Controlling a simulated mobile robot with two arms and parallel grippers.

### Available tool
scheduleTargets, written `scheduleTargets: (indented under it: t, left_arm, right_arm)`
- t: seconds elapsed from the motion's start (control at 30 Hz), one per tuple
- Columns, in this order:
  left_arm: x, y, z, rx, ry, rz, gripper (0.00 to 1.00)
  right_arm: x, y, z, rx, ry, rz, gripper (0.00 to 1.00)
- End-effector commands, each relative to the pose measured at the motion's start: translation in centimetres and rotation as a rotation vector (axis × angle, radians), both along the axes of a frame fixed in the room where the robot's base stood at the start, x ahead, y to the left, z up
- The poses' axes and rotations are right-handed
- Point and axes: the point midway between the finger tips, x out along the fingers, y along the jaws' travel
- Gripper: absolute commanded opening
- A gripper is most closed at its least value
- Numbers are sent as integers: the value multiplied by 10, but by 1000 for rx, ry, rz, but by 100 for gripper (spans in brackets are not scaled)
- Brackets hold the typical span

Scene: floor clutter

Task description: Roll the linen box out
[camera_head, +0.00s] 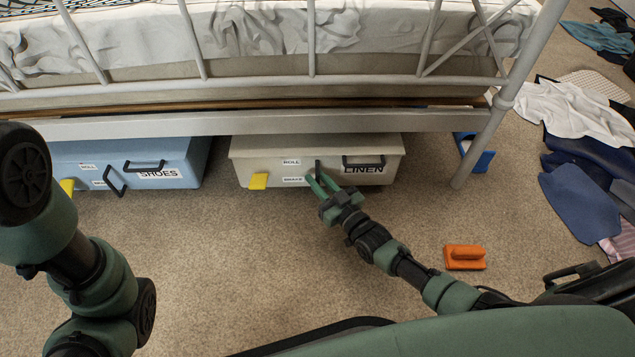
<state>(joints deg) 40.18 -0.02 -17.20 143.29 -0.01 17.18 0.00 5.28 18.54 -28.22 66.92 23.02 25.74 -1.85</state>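The linen box (270,168) is a beige lidded box on the carpet, under the bed's side rail. Its front has a LINEN label, a dark pull handle (363,165) at right, ROLL and brake labels, and a yellow tab (258,181) low at left.
A blue SHOES box (185,160) stands left of the linen box. A white bed leg (475,150) and a blue object (484,160) are to the right. An orange object (464,257) lies on the carpet at right. Clothes (580,200) cover the far right. Carpet before the box is mostly clear.

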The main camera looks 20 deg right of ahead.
Motion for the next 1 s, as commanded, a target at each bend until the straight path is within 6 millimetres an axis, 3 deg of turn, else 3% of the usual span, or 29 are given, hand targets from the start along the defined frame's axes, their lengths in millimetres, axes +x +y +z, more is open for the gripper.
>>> scheduleTargets:
  t: [0.27,0.33,1.0]
  left_arm:
    - [0,0,-1,0,1,0,63]
    - [0,0,-1,0,0,0,63]
    - [0,0,-1,1,0,0,63]
  right_arm:
    - [2,1,0,0,1,0,20]
    - [2,1,0,0,1,0,0]
    - [1,0,0,0,1,0,0]
